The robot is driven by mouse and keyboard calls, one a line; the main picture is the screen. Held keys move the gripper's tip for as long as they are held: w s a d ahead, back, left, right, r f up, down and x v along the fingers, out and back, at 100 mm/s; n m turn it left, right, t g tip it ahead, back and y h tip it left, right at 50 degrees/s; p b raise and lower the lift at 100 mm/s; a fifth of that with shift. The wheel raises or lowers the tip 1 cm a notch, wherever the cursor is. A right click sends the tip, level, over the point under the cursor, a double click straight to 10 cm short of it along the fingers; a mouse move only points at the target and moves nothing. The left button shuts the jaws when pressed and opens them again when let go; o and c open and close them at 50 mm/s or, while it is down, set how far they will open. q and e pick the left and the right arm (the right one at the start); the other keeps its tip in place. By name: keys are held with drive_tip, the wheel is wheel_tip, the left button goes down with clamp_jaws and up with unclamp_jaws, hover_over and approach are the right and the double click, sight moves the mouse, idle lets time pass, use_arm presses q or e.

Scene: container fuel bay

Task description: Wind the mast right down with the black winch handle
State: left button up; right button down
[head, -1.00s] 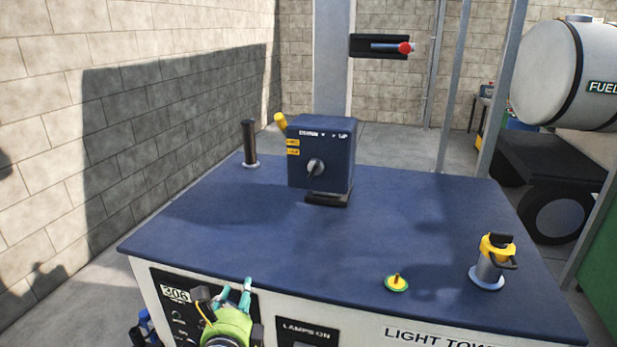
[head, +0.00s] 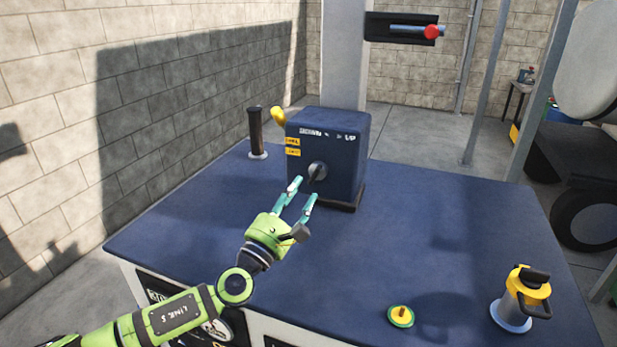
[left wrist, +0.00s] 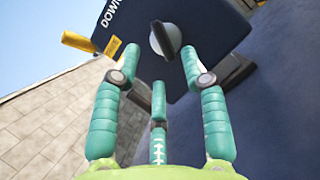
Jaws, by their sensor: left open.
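A dark blue box (head: 325,145) stands at the back of the blue cabinet top, with a DOWN and UP label. A yellow lever (head: 278,116) sticks out at the box's upper left. An upright black grip (head: 256,133) stands on a round grey base left of the box; I cannot tell which part is the winch handle. The grey mast (head: 343,55) rises behind. My left gripper (head: 302,194) is open and empty, just before the knob.
A yellow-and-grey fitting with a black handle (head: 521,298) stands at the right front. A green and yellow disc (head: 401,316) lies near the front edge. A red-ended rod (head: 415,31) sits in a black slot by the mast. The middle top is clear.

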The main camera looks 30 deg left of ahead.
sight(310, 180)
use_arm(q)
drive_tip(key=x, duration=0.2)
drive_tip(key=shift+w+r+p, duration=0.1)
drive_tip(key=shift+w+p, duration=0.2)
drive_tip(key=shift+p, duration=0.05)
drive_tip(key=shift+x, duration=0.8)
clamp_jaws()
use_arm(e)
drive_tip(key=shift+w+r, duration=0.7)
